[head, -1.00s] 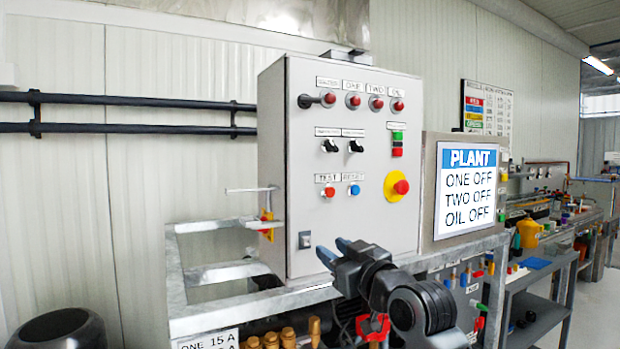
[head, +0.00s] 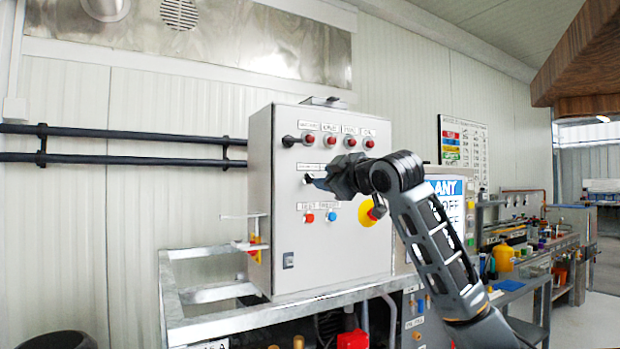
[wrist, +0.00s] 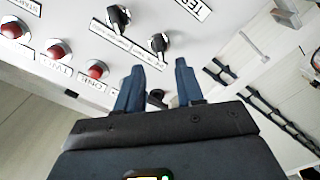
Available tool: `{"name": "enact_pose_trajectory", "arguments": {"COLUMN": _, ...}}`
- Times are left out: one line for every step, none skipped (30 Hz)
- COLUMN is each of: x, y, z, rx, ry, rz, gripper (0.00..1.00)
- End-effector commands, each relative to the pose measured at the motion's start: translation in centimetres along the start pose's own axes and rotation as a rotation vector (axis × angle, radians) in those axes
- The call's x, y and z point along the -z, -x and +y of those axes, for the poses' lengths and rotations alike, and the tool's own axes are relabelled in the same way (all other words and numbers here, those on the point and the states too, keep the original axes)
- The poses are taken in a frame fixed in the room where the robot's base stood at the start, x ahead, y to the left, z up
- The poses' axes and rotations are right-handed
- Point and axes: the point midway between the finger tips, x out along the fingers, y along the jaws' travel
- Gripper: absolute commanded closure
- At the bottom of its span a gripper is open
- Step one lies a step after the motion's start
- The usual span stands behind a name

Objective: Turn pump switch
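The grey panel (head: 345,260) carries two black rotary pump switches, mostly hidden behind my gripper in the head view. In the wrist view one switch (wrist: 158,42) lies just beyond and between my fingertips, and the other switch (wrist: 118,17) is up and to the left. Both have black knobs with pale markings. My gripper (wrist: 159,64) has its two blue fingers apart with nothing between the tips. In the head view my gripper (head: 314,181) is in front of the switch row. I cannot tell whether the fingers touch the nearer knob.
Red lamps (head: 331,140) and a black handle (head: 291,141) are above the switches. Red (head: 309,218) and blue (head: 332,216) buttons sit below. A yellow-backed emergency stop (head: 367,213) is to the right. The PLANT display (head: 455,188) is partly behind my arm.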

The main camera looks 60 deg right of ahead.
Motion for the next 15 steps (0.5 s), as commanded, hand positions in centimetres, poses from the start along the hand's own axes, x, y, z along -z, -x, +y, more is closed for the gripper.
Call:
{"name": "enact_pose_trajectory", "arguments": {"x": 0.1, "y": -0.8, "z": 0.1, "rx": 0.001, "ry": 0.0, "rz": -0.001, "gripper": 0.63}}
{"name": "enact_pose_trajectory", "arguments": {"x": 0.1, "y": -1.3, "z": 0.1, "rx": 0.001, "ry": 0.0, "rz": -0.002, "gripper": 0.63}}
{"name": "enact_pose_trajectory", "arguments": {"x": 0.1, "y": -1.9, "z": 0.1, "rx": 0.0, "ry": 0.0, "rz": -0.001, "gripper": 0.63}}
{"name": "enact_pose_trajectory", "arguments": {"x": 0.1, "y": -2.4, "z": 0.1, "rx": 0.001, "ry": -0.001, "rz": -0.002, "gripper": 0.63}}
{"name": "enact_pose_trajectory", "arguments": {"x": 0.1, "y": -2.9, "z": 0.1, "rx": 0.001, "ry": -0.001, "rz": -0.001, "gripper": 0.63}}
{"name": "enact_pose_trajectory", "arguments": {"x": 0.1, "y": -3.5, "z": 0.1, "rx": 0.001, "ry": -0.001, "rz": -0.001, "gripper": 0.63}}
{"name": "enact_pose_trajectory", "arguments": {"x": 0.1, "y": -3.9, "z": 0.1, "rx": 0.001, "ry": -0.001, "rz": -0.001, "gripper": 0.63}}
{"name": "enact_pose_trajectory", "arguments": {"x": 0.1, "y": -4.3, "z": 0.1, "rx": 0.0, "ry": -0.002, "rz": 0.0, "gripper": 0.63}}
{"name": "enact_pose_trajectory", "arguments": {"x": 0.2, "y": -4.8, "z": 0.1, "rx": 0.001, "ry": -0.002, "rz": 0.0, "gripper": 0.63}}
{"name": "enact_pose_trajectory", "arguments": {"x": 0.1, "y": -5.1, "z": 0.1, "rx": 0.001, "ry": -0.002, "rz": 0.0, "gripper": 0.63}}
{"name": "enact_pose_trajectory", "arguments": {"x": 0.1, "y": -5.4, "z": 0.1, "rx": 0.0, "ry": -0.002, "rz": 0.001, "gripper": 0.63}}
{"name": "enact_pose_trajectory", "arguments": {"x": 0.1, "y": -5.7, "z": 0.0, "rx": 0.0, "ry": -0.002, "rz": 0.001, "gripper": 0.63}}
{"name": "enact_pose_trajectory", "arguments": {"x": 0.1, "y": -5.8, "z": 0.0, "rx": 0.0, "ry": -0.002, "rz": 0.001, "gripper": 0.63}}
{"name": "enact_pose_trajectory", "arguments": {"x": 0.1, "y": -6.0, "z": 0.0, "rx": 0.0, "ry": -0.002, "rz": 0.0, "gripper": 0.63}}
{"name": "enact_pose_trajectory", "arguments": {"x": 0.0, "y": -6.1, "z": 0.0, "rx": 0.0, "ry": -0.002, "rz": 0.0, "gripper": 0.63}}
